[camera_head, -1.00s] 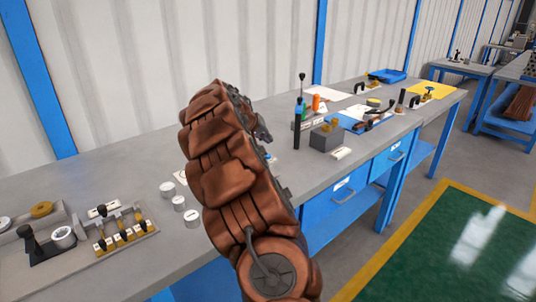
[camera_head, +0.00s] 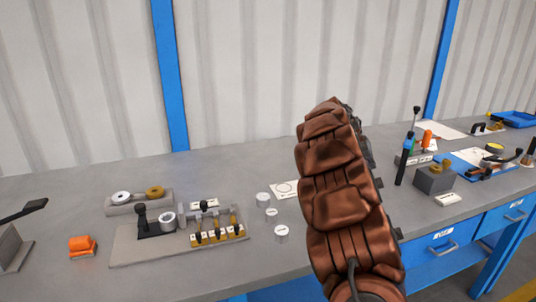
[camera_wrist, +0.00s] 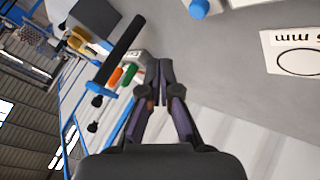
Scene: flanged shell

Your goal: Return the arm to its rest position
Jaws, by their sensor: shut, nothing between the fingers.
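My arm (camera_head: 345,190), in a brown padded cover, stands raised over the bench in the head view. It hides part of the bench top behind it. My gripper (camera_wrist: 161,98) shows in the wrist view with its fingertips together and nothing between them. It is in the air, apart from the bench and the things on it. In the head view the fingers are hidden behind the arm.
The grey workbench (camera_head: 75,190) runs along a corrugated wall. A fixture board (camera_head: 130,250), several white cylinders (camera_head: 281,233) and an orange block (camera_head: 82,246) are left of my arm. A grey block (camera_head: 434,180) and upright tools are to the right.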

